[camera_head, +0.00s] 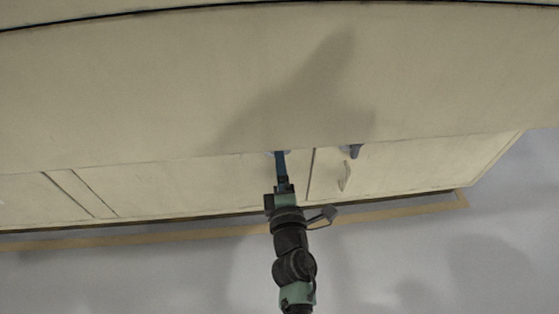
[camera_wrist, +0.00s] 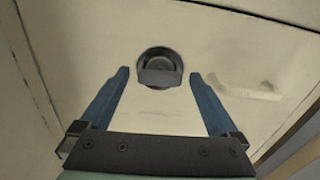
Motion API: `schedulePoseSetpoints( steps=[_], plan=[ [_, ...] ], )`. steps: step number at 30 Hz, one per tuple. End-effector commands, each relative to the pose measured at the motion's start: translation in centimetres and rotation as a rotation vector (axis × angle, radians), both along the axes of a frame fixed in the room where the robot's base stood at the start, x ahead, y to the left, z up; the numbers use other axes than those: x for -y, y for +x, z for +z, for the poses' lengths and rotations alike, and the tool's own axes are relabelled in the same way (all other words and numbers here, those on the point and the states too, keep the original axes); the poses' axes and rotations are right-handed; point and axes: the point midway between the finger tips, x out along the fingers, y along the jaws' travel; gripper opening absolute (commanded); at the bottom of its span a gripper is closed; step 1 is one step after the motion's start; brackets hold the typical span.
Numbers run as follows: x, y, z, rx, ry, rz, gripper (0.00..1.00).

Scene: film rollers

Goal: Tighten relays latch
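A round dark latch (camera_wrist: 160,62) with a grey knob sits on a cream panel in the wrist view. My gripper (camera_wrist: 160,75) is open, with its two blue fingers to the left and right of the latch; nothing is held. The latch appears just past the fingertips, with no clear contact. In the head view my gripper (camera_head: 279,155) reaches up to the cabinet's front. A blue-grey knob (camera_head: 352,150) shows to its right. The spot at the fingertips is largely hidden, and I cannot tell which head-view spot matches the latch.
A pale handle (camera_head: 345,176) stands out from the right-hand door; a handle (camera_wrist: 245,88) also shows right of the latch in the wrist view. The cream cabinet (camera_head: 180,188) has vertical seams. Grey floor (camera_head: 120,280) lies open in front, beyond a tan floor strip (camera_head: 400,212).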

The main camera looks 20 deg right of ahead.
Motion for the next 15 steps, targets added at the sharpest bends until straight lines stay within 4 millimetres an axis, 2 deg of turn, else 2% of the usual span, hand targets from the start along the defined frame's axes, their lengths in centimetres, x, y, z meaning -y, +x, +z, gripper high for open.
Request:
schedulePoseSetpoints(
  steps=[10, 15],
  plan=[
    [-0.1, -0.3, 0.0, 0.0, 0.0, 0.0, 0.97],
    [-0.6, -2.1, -0.1, -0.002, 0.0, 0.0, 0.97]
  ],
)
